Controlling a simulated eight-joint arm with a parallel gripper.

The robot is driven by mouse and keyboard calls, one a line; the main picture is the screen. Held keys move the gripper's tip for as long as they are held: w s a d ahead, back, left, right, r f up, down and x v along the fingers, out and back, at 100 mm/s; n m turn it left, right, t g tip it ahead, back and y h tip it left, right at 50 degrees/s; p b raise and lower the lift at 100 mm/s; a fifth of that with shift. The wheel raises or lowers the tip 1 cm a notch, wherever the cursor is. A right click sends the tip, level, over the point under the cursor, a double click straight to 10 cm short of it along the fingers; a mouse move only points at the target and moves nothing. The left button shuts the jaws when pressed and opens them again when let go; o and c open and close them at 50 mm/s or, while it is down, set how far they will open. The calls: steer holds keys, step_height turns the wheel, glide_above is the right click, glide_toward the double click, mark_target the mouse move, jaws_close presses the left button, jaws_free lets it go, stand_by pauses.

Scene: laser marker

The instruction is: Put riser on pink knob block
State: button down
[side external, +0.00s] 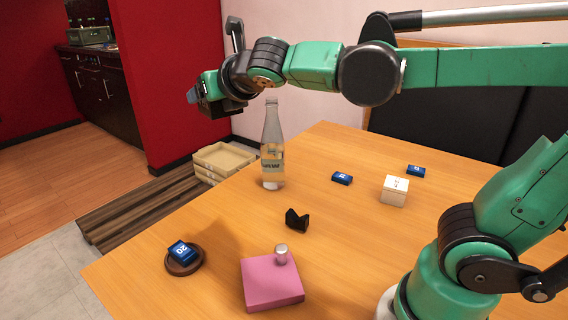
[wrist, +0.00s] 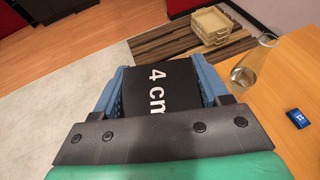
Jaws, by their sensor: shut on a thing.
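The riser (wrist: 180,82) is a black block with "4 cm" in white on it, seen in the wrist view. My gripper (wrist: 162,75) is shut on it, with a blue finger on each side. In the side external view my gripper (side external: 196,97) is high above the table's far left side, well away from the pink knob block; the riser is hard to tell from the dark gripper there. The pink knob block (side external: 270,288) lies flat near the table's front edge, with a silver knob (side external: 281,255) standing on its top. Nothing else rests on it.
A glass bottle (side external: 272,155) stands at the table's left edge. A black notched piece (side external: 297,220) lies behind the pink block. A blue "20" block (side external: 181,251) sits on a round brown coaster (side external: 197,265). A white box (side external: 394,192) and two small blue blocks (side external: 342,178) are farther back.

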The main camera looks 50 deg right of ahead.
steer(key=shift+d, duration=0.15)
steer(key=w+d+m+g+h, duration=0.2)
steer(key=w+d+m+h, duration=0.1)
steer(key=d, duration=0.8)
steer(key=m+g+h, duration=0.6)
steer(key=m+g, duration=0.2)
steer(key=m, duration=0.1)
glide_above(374, 161)
step_height(374, 161, down, 7)
steer(key=shift+d, duration=0.15)
steer(key=shift+f, duration=0.15)
step_height(374, 161, down, 19)
steer(key=shift+f, duration=0.2)
steer(key=shift+f, duration=0.15)
